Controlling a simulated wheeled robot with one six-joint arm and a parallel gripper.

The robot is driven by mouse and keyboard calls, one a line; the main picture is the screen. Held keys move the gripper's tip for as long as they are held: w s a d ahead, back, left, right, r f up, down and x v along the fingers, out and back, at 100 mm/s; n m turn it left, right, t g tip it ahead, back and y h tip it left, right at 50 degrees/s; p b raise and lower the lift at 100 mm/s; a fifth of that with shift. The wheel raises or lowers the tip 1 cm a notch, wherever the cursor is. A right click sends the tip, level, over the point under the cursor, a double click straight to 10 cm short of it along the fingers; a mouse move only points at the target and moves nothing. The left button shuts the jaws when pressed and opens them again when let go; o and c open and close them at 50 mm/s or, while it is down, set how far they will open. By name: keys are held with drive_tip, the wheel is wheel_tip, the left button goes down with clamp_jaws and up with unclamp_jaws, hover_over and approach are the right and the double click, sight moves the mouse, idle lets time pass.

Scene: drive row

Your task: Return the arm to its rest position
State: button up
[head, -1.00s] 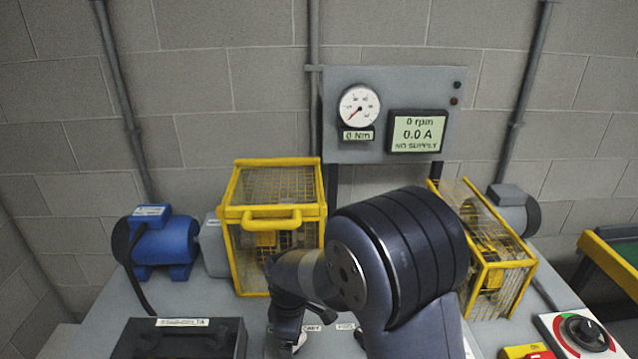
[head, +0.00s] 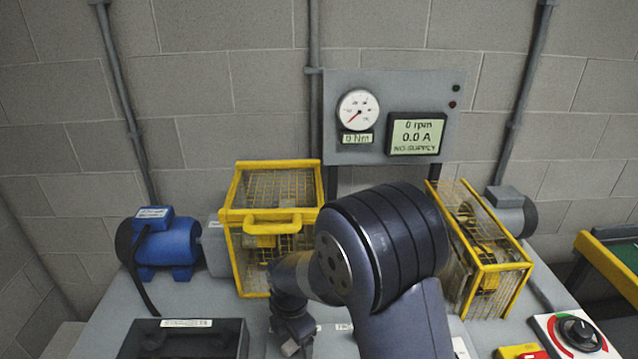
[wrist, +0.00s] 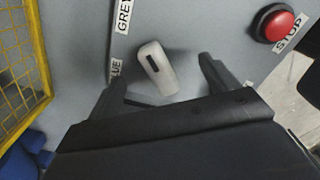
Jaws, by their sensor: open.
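My arm rises in the middle of the head view, bent over the bench, with my gripper (head: 292,345) low at the front and partly cut off by the lower edge. In the wrist view my gripper (wrist: 170,85) shows two dark fingers, spread apart with a gap between them. A pale rounded piece with a dark slot (wrist: 157,68) lies on the grey bench beyond the fingers, near the "GREY" and "BLUE" labels. I cannot tell how far the fingers are above it. Nothing shows held between the fingers.
Yellow mesh guards stand left (head: 270,225) and right (head: 485,250) of my arm. A blue motor (head: 160,245) and dark box (head: 180,338) are at left. A rotary switch (head: 578,333) is at right. A red stop button (wrist: 279,25) sits beside the fingers. A gauge panel (head: 395,115) stands behind.

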drive_tip(key=shift+r+n+p, duration=0.1)
drive_tip(key=shift+n+p, duration=0.2)
drive_tip(key=shift+n, duration=0.5)
drive_tip(key=shift+r+n, duration=0.1)
drive_tip(key=shift+n, duration=0.2)
drive_tip(key=shift+r, duration=1.15)
